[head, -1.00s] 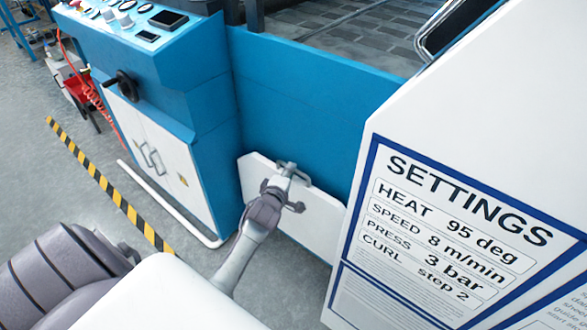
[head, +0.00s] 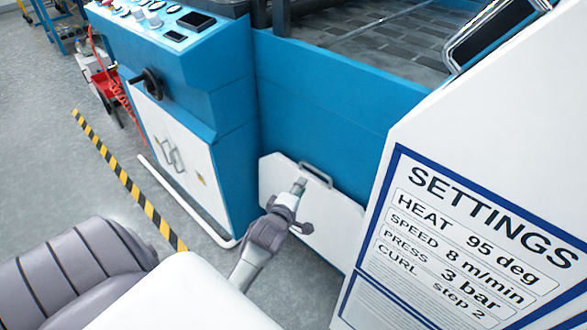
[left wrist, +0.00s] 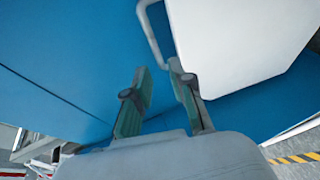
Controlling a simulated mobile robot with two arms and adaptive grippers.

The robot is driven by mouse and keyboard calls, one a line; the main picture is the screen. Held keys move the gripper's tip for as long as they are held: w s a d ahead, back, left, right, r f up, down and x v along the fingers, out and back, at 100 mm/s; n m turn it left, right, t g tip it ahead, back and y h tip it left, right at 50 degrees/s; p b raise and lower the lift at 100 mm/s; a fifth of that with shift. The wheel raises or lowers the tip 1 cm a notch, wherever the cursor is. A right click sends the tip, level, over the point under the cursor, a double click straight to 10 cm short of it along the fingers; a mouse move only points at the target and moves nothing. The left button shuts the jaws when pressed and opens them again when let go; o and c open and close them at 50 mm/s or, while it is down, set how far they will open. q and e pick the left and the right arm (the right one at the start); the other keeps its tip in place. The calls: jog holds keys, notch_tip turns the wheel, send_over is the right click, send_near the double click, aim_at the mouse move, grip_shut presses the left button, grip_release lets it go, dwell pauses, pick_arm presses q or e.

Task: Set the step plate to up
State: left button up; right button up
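The step plate (head: 335,220) is a white panel low on the front of the blue machine. In the head view it looks upright, close against the blue wall. Its grey bar handle (head: 316,173) is near its top edge. In the left wrist view the plate (left wrist: 240,40) fills the upper right, with the handle (left wrist: 150,30) at its left edge. My left gripper (head: 300,185) is just in front of and below the handle in the head view. Its green fingers (left wrist: 157,68) are apart, with their tips near the handle's end; I cannot tell whether they touch it. My right gripper is not in view.
A white settings board (head: 470,240) stands close on the right. The blue control cabinet (head: 190,95) with a handwheel (head: 146,82) is on the left. A white floor rail (head: 185,205) runs at its foot, and yellow-black tape (head: 125,178) marks the floor.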

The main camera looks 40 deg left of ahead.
pick_arm(q)
jog(key=v, duration=0.5)
jog(key=shift+s+d+r, duration=0.1)
jog(key=shift+s, duration=0.2)
